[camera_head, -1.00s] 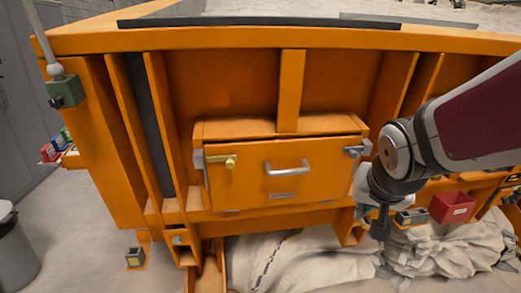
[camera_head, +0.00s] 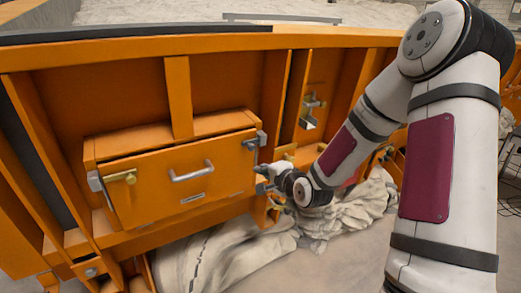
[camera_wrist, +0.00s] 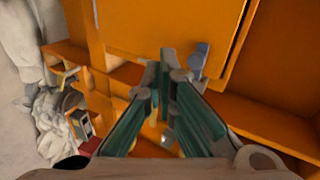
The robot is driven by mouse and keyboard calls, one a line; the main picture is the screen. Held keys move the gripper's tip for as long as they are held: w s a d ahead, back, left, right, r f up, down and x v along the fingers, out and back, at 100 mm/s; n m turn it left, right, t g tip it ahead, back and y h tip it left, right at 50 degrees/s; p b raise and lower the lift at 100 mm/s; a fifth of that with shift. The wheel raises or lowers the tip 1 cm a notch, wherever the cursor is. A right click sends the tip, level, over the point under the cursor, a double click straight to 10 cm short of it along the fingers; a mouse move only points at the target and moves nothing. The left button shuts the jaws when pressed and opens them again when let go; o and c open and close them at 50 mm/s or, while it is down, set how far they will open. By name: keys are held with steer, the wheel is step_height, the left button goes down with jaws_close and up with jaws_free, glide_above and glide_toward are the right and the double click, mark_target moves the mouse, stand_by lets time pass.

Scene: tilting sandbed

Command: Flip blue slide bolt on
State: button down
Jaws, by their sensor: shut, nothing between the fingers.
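The blue-grey slide bolt (camera_head: 254,140) is mounted at the upper right corner of the orange box door (camera_head: 155,185). It also shows as a small blue piece (camera_wrist: 199,60) in the wrist view, just right of my fingertips. My gripper (camera_head: 260,178) is shut and empty, a little below the bolt and by the right edge of the door. In the wrist view the green-padded fingers (camera_wrist: 169,62) meet at their tips, apart from the bolt in the picture. I cannot tell the exact depth gap between them.
A brass bolt (camera_head: 122,177) sits at the door's left side, and a grey pull handle (camera_head: 192,172) at its middle. An orange rib stands right of the door, with brass and grey hardware (camera_head: 309,110) beyond it. Crumpled pale cloth (camera_head: 340,215) lies below.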

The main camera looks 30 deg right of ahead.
steer(key=d+m+t, duration=0.1)
steer(key=d+r+m+t+h, duration=0.1)
steer(key=d+m, duration=0.1)
steer(key=d+r+m, duration=0.1)
steer(key=shift+d+m+t, duration=0.15)
steer(key=shift+m+t, duration=0.25)
steer(key=w, duration=1)
steer(key=shift+d+f, duration=0.45)
steer(key=shift+s+a+p, duration=0.15)
steer(key=shift+a+p, duration=0.35)
steer(key=shift+a, duration=1.55)
steer(key=shift+s, duration=0.1)
